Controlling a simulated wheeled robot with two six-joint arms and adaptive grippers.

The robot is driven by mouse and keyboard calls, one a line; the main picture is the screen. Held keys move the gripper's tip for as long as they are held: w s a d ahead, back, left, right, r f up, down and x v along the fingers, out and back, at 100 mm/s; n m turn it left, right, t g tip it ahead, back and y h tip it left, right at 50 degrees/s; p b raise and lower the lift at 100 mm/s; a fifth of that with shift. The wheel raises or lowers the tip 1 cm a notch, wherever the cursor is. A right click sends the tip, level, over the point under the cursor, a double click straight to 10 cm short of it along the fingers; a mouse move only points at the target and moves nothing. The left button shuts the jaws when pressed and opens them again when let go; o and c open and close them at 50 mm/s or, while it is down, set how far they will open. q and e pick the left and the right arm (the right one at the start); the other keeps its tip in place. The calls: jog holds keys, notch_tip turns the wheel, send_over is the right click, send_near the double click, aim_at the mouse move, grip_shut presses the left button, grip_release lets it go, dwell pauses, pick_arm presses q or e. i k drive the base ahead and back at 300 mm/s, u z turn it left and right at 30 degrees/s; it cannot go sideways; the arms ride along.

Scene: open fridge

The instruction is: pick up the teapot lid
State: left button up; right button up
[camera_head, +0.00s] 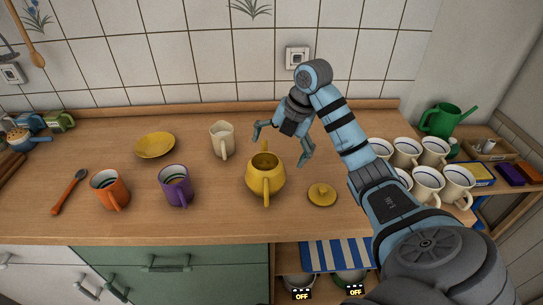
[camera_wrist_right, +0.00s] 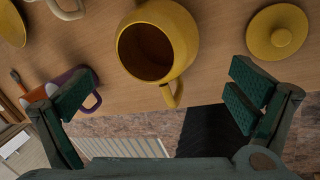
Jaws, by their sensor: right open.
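The teapot lid (camera_head: 321,195) is a round yellow disc with a small knob. It lies on the wooden counter to the right of the yellow teapot (camera_head: 266,177), whose top is open. My right gripper (camera_head: 281,149) is open and empty, with its fingers spread above and behind the teapot. In the right wrist view the lid (camera_wrist_right: 276,33) shows at the upper right, just beyond one finger and apart from it. That view shows the teapot (camera_wrist_right: 185,40) at the top middle, between the fingers of the open right gripper (camera_wrist_right: 160,97). My left gripper is not in view.
A white jug (camera_head: 222,141), a yellow plate (camera_head: 155,145), a purple mug (camera_head: 175,187) and an orange mug (camera_head: 109,190) stand left of the teapot. Several white mugs (camera_head: 428,185) stand on the right. The counter around the lid is clear.

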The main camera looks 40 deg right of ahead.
aim_at(321, 195)
jog(key=k, duration=1)
